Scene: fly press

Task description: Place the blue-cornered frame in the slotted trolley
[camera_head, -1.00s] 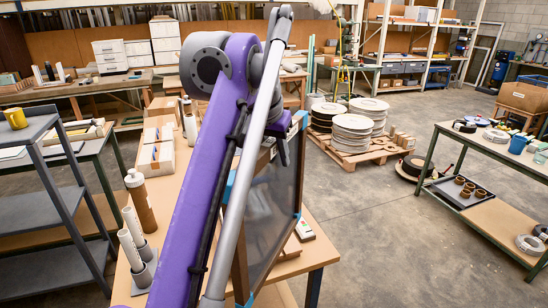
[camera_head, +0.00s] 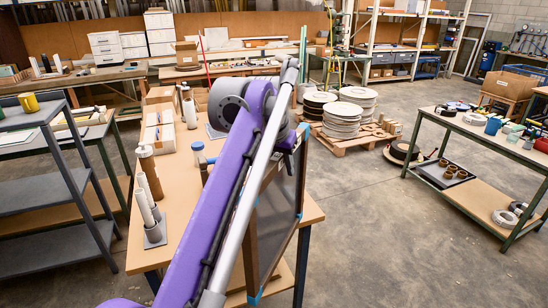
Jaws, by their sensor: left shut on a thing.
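The blue-cornered frame (camera_head: 278,215) is a dark, mesh-like panel with a brown rim and light-blue corners. It stands steeply upright in the middle of the head view, at the right side of the wooden-topped bench. My purple and grey left arm covers its left part. My left gripper (camera_head: 289,142) is at the frame's upper edge and is shut on it; the fingers are mostly hidden by the arm. I cannot tell whether the frame touches the bench. My right gripper is not in view. I cannot make out a slotted trolley.
The wooden bench (camera_head: 183,190) carries bottles, tubes and boxes. A grey shelf rack (camera_head: 45,195) stands at left. A pallet (camera_head: 340,147) with stacked discs stands behind the frame. A green-legged table (camera_head: 480,130) is at right. Open floor (camera_head: 390,240) lies between.

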